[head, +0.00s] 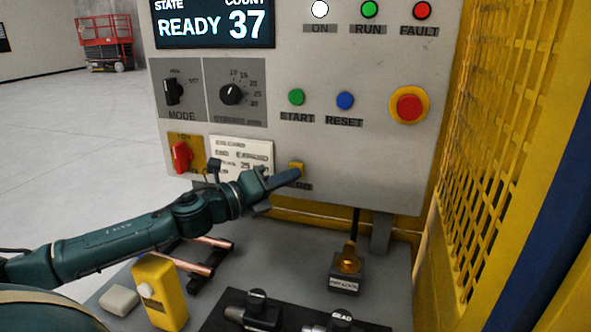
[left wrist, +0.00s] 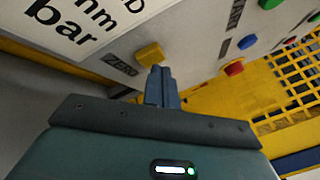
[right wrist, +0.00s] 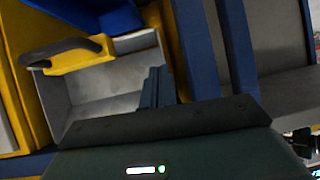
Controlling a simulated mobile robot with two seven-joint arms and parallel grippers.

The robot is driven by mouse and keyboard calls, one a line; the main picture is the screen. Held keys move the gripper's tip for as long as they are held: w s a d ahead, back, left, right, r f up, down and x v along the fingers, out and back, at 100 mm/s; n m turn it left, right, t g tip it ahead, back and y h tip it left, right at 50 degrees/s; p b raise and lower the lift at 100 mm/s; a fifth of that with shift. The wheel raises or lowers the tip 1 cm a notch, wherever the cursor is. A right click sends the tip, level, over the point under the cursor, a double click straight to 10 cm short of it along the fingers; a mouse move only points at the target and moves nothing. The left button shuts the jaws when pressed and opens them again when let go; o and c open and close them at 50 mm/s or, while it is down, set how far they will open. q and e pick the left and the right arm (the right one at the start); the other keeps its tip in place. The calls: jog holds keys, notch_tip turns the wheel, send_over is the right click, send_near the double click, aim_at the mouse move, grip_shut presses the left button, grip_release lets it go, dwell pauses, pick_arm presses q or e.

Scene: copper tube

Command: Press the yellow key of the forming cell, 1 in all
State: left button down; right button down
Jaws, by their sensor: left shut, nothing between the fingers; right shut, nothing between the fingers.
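The yellow key (head: 297,167) is a small square button low on the grey panel (head: 360,165), above a label that reads ZERO. My left gripper (head: 294,176) is shut and empty, with its fingertips right at the key and partly covering its lower edge. In the left wrist view the yellow key (left wrist: 151,55) shows just beyond and left of the blue fingertips (left wrist: 161,72); I cannot tell whether they touch it. My right gripper (right wrist: 156,72) shows only in the right wrist view. It is shut and empty, away from the panel.
The green START button (head: 296,97), blue RESET button (head: 345,100) and red emergency stop (head: 408,106) sit above the key. A red switch (head: 181,156) is at the left. Yellow mesh (head: 495,150) stands at the right.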

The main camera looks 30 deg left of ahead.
pick_arm(q)
jog(key=shift+w+a+p, duration=0.1)
jog(key=shift+w+p, duration=0.2)
jog(key=shift+w, duration=0.05)
dwell(0.5)
dwell(0.3)
jog(key=shift+s+f+b, duration=0.1)
jog(key=shift+s+b, duration=0.2)
jog(key=shift+b, duration=0.05)
jog(key=shift+s, duration=0.45)
jog(key=s, duration=0.1)
jog(key=s+d, duration=0.1)
jog(key=s, duration=0.3)
jog(key=shift+d+b, duration=0.25)
jog(key=shift+b, duration=0.05)
